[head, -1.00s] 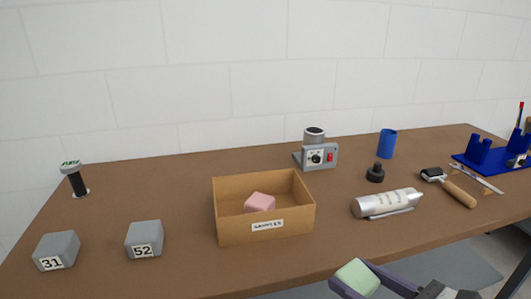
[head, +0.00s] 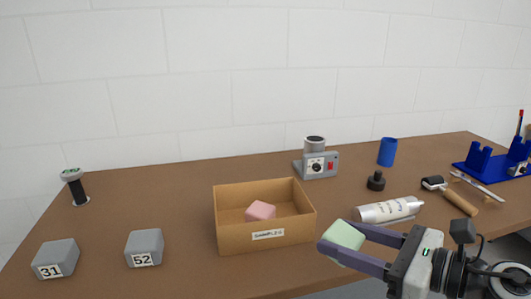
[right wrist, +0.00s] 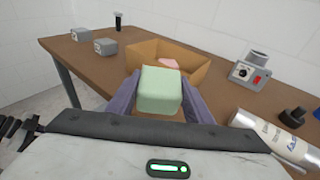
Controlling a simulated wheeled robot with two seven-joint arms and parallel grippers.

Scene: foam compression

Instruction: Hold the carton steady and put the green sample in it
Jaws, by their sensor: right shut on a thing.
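The open carton (head: 235,241) with a label on its front wall stands on the table, and a pink sample (head: 261,211) lies inside it. My right gripper (head: 335,247) is shut on the green sample (head: 345,235), just right of the carton's front right corner. In the right wrist view the green sample (right wrist: 160,90) sits between both fingers, and the carton (right wrist: 193,62) is beyond it, partly hidden, with the pink sample (right wrist: 169,63) showing past the block. The left gripper is not in view, and no gripper touches the carton.
Grey blocks marked 31 (head: 55,258) and 52 (head: 144,247) stand left of the carton. A silver tube (head: 388,210), a black knob-like piece (head: 376,181), a blue cup (head: 388,151) and a grey device (head: 316,165) are to the right. Table left of the carton is mostly clear.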

